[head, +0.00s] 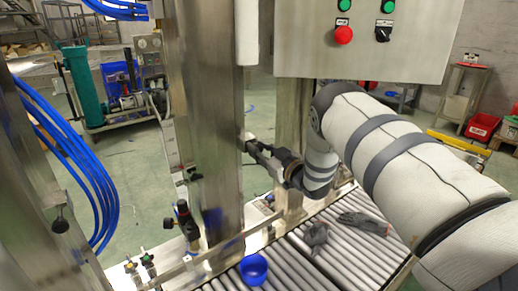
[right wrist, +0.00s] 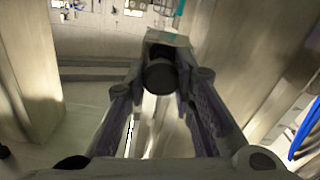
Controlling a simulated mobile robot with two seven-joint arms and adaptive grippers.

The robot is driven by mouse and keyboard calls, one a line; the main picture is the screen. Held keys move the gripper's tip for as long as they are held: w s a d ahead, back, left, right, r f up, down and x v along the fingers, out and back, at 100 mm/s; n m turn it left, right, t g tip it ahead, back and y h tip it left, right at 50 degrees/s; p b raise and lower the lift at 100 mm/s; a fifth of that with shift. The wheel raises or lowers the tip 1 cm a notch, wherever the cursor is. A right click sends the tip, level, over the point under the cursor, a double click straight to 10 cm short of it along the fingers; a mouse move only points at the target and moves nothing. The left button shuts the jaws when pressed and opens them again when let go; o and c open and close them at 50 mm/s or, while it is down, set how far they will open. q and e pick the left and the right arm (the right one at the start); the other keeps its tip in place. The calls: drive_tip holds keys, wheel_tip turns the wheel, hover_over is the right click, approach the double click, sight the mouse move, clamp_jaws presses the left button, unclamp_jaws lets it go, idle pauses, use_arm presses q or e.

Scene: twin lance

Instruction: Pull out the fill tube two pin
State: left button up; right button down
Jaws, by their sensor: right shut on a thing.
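My right gripper (head: 254,147) reaches in from the right to the right side of the middle steel column (head: 205,120). It is shut on a dark round knob, which I take to be the fill tube two pin (right wrist: 160,77). In the right wrist view, the fingertips (right wrist: 160,85) are on either side of this knob, which sits in front of a grey block. In the head view the pin is mostly hidden by the gripper. I cannot tell how far the pin sits in its hole. My left gripper is not in view.
A similar dark knob (head: 60,222) sits on the left steel post. A control box (head: 370,40) hangs above my right arm. Below are a roller conveyor (head: 345,245) with grey gloves (head: 362,222) and a blue cup (head: 253,269). Blue hoses (head: 85,165) hang at left.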

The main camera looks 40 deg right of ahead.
drive_tip(key=shift+s+a+r+p, duration=0.15)
drive_tip(key=shift+s+r+p, duration=0.2)
drive_tip(key=shift+s, duration=0.25)
drive_tip(key=shift+s+f, duration=0.15)
drive_tip(key=shift+s, duration=0.15)
drive_tip(key=shift+f, duration=0.35)
drive_tip(key=c, duration=1.3)
unclamp_jaws()
drive_tip(key=shift+f, duration=0.1)
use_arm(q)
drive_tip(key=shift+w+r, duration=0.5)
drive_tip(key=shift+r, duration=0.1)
use_arm(e)
drive_tip(key=s+a, duration=0.1)
drive_tip(key=s, duration=1.1)
drive_tip(key=shift+a+r, duration=0.2)
drive_tip(key=shift+a, duration=0.1)
drive_tip(key=shift+s+f, duration=0.1)
